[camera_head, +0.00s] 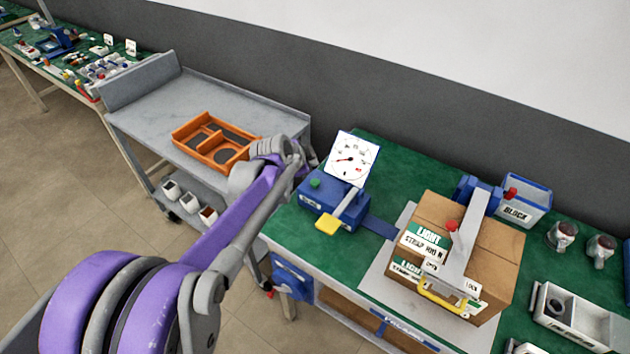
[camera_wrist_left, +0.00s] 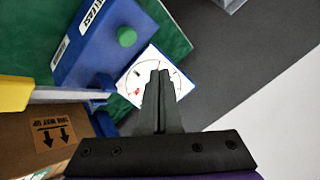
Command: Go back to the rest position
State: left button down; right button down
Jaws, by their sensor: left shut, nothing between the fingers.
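My left arm reaches in from the lower left of the head view, and its gripper (camera_head: 296,160) is in the air by the left end of the green-topped bench. In the left wrist view my left gripper (camera_wrist_left: 160,78) has its dark fingers together with nothing between them. They overlap the white dial gauge (camera_wrist_left: 147,88) in that picture; I cannot tell the gap. The gauge (camera_head: 352,158) stands at a blue device (camera_head: 330,202) with a green button and a yellow-ended lever (camera_head: 338,215). My right gripper is not in view.
A grey cart (camera_head: 158,92) with an orange divided tray (camera_head: 214,142) stands left of the bench. A cardboard box (camera_head: 495,255) sits under a grey lever clamp (camera_head: 463,240). A bin labelled BLOCK (camera_head: 522,200) and canisters (camera_head: 561,235) are at the right. The wall runs behind.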

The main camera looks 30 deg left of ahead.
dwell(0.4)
pick_arm(q)
jog(key=s+d+n, duration=0.1)
jog(key=s+d, duration=0.2)
jog(key=s, duration=0.1)
jog(key=s+d+n+g, duration=0.1)
jog(key=s+d, duration=0.3)
jog(key=s+d+f+n+g, duration=0.1)
jog(key=s+d, duration=0.2)
jog(key=s, duration=0.1)
jog(key=shift+s+d+n+h, duration=0.35)
jog(key=shift+s+n+h, duration=0.05)
jog(key=s+d+f+n+g, duration=0.1)
jog(key=s+d+f+n, duration=0.1)
jog(key=s, duration=0.5)
jog(key=s+d+f+n, duration=0.2)
jog(key=s+f+n, duration=0.1)
jog(key=s, duration=0.5)
jog(key=shift+d+f+g+y, duration=0.2)
jog(key=shift+d+g+y, duration=0.1)
jog(key=shift+g, duration=0.1)
jog(key=shift+w, duration=0.1)
